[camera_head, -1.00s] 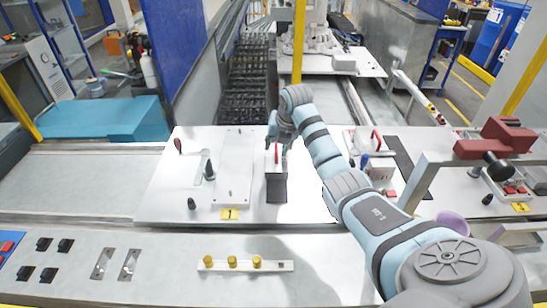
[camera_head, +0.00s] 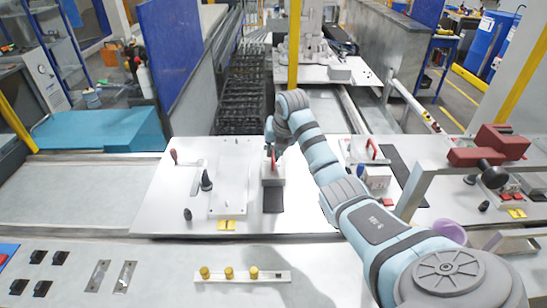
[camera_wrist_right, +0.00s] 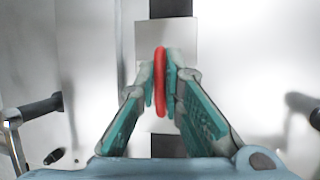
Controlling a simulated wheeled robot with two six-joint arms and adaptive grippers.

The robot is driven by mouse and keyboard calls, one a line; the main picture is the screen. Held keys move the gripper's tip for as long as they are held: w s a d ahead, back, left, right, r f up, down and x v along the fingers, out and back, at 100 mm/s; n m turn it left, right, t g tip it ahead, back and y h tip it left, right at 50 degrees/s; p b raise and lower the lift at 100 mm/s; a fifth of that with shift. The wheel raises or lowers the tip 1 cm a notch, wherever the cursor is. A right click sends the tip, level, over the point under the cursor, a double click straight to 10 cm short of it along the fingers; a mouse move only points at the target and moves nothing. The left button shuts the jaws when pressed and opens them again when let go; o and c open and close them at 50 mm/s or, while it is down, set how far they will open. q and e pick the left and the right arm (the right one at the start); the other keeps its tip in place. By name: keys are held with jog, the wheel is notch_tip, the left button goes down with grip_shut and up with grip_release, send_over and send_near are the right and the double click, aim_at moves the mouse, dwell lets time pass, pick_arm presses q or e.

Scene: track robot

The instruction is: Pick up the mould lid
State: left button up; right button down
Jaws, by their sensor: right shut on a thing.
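The mould lid (camera_head: 274,180) is a light grey block with an upright red handle, at the middle of the white worktable (camera_head: 305,215) in the head view. It is over a dark strip (camera_head: 273,202). My right gripper (camera_head: 273,148) comes down on the handle from above. In the right wrist view the two teal fingers (camera_wrist_right: 161,88) are closed on both sides of the red handle (camera_wrist_right: 160,108), with the lid's pale top behind. I cannot tell whether the lid touches the surface under it. My left gripper is not in view.
A pale plate (camera_head: 232,185) and dark knobs (camera_head: 206,181) stand left of the lid. A second red handle (camera_head: 372,149), a small box (camera_head: 377,177) and a purple bowl (camera_head: 450,232) are to the right. A strip with yellow buttons (camera_head: 229,273) lies in front.

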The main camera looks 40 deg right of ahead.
notch_tip(320, 180, up, 19)
dwell(0.9)
